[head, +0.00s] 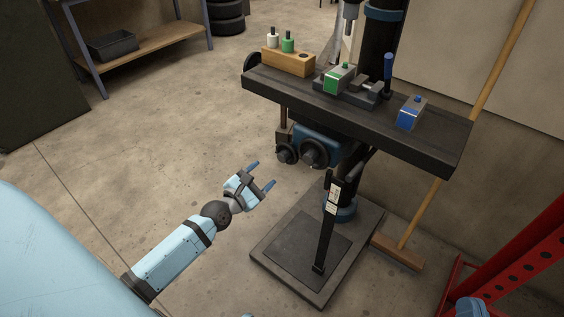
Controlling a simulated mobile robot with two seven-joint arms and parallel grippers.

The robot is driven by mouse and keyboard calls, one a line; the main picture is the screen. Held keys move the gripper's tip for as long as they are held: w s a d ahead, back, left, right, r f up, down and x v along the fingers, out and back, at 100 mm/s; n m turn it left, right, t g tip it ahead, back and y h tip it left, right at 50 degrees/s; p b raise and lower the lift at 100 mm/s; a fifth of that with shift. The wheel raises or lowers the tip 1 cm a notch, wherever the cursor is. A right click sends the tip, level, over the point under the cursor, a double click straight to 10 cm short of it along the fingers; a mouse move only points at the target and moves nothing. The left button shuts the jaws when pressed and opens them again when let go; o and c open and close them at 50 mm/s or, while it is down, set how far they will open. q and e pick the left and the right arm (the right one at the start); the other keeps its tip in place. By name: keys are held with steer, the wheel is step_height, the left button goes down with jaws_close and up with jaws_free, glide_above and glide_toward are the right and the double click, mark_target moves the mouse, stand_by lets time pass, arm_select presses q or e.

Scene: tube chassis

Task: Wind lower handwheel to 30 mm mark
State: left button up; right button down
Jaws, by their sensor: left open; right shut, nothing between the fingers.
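A drill-press-like machine stands at the middle right. Two dark handwheels, a smaller one (287,153) and a larger one (314,152), sit side by side below its table, next to a blue housing (325,139). I cannot tell for sure which is the lower handwheel. An upright dark post with a white scale label (333,196) stands on the base plate; its marks are too small to read. My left gripper (262,175) is open and empty, in front of and below the handwheels, apart from them.
The machine's dark table (430,145) overhangs the handwheels and carries a wooden block (288,63), a vise and small blocks. A broom (400,255) leans at the right, near a red frame (515,250). The floor left of the machine is clear.

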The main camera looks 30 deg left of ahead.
mark_target(281, 159)
arm_select(q)
steer(key=w, duration=0.2)
steer(key=w+b, duration=0.1)
steer(key=w, duration=0.4)
steer(key=shift+w+d, duration=0.3)
steer(key=shift+w, duration=0.45)
arm_select(e)
steer(key=shift+s+a+r+y, duration=0.15)
steer(key=shift+a+r+y, duration=0.25)
steer(key=shift+y, duration=0.1)
steer(key=shift+d, duration=0.1)
arm_select(q)
steer(key=c, duration=0.9)
arm_select(e)
steer(key=shift+t, duration=0.3)
